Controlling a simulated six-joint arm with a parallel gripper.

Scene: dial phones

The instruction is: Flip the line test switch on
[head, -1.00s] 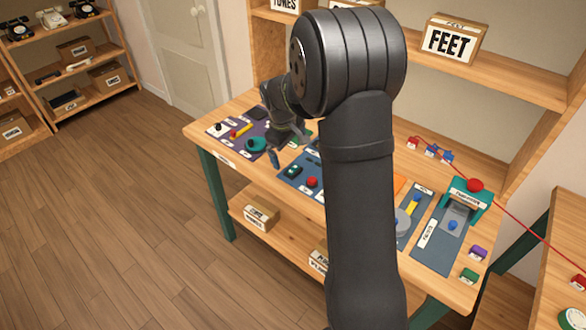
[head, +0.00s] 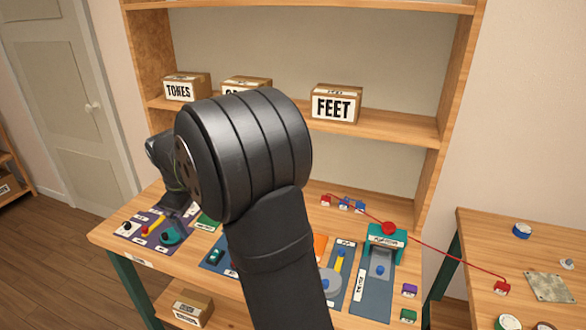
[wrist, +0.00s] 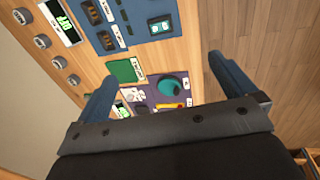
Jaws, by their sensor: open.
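In the wrist view, my gripper (wrist: 162,68) is open and empty, with its two blue fingers spread above the workbench. Beyond and between the fingers lie a green square (wrist: 125,71) and a purple panel (wrist: 146,92) with a teal round part (wrist: 167,86) and a yellow lever. A blue panel (wrist: 160,22) with small dark switches is farther up the picture. The labels are too small to read, so I cannot tell which part is the line test switch. In the head view, the gripper is over the bench's left part, largely hidden by my arm.
The workbench (head: 105,237) also holds a teal stand with a red button (head: 389,229) and small coloured blocks. A red cord runs to the right-hand table (head: 480,222). Shelves with boxes, one marked FEET (head: 336,104), rise behind. Round knobs (wrist: 58,62) line the wrist view's left.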

